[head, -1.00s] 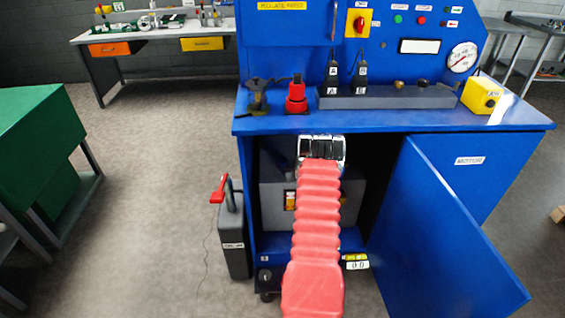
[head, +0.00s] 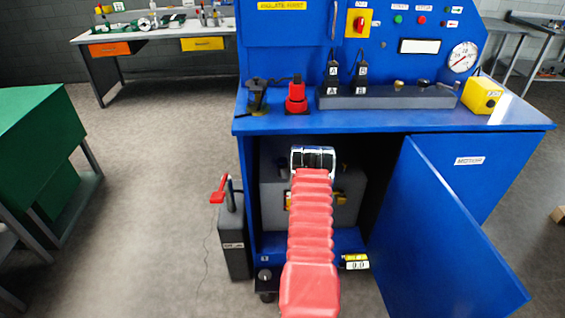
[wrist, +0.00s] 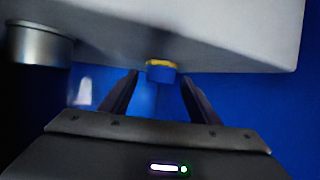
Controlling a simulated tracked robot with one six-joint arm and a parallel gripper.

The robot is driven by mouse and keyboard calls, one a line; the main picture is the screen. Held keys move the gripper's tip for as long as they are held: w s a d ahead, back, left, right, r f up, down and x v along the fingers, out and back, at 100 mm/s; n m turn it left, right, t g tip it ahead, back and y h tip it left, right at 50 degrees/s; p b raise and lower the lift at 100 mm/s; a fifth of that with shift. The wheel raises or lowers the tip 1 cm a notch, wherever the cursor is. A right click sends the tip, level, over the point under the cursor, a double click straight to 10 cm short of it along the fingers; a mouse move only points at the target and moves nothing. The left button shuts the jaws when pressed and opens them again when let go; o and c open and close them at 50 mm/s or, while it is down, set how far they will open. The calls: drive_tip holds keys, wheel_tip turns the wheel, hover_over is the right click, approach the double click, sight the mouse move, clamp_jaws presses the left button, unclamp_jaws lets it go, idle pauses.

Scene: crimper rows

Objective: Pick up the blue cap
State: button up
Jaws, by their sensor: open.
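The blue cap (wrist: 161,74) shows in the wrist view as a small, slightly blurred blue piece with a yellow-gold band at its top. It sits against the underside edge of a grey block (wrist: 230,48). My gripper (wrist: 158,84) is open, and the cap appears between its two dark fingers, near or beyond their tips. I cannot tell its exact depth, and no contact is visible. In the head view my arm reaches into the open blue cabinet, hiding the gripper's fingers and the cap.
The blue cabinet door (head: 440,235) stands open at the right. The worktop (head: 400,121) overhangs the opening. A grey canister with a red handle (head: 218,190) stands at the left. A metal cylinder (wrist: 38,45) shows at the wrist view's upper left.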

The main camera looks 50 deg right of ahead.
sight(284, 162)
idle(0.5)
drive_tip(key=c, duration=1.1)
drive_tip(key=shift+r, duration=0.1)
drive_tip(key=shift+c, duration=0.2)
wheel_tip(284, 162, up, 10)
idle(0.6)
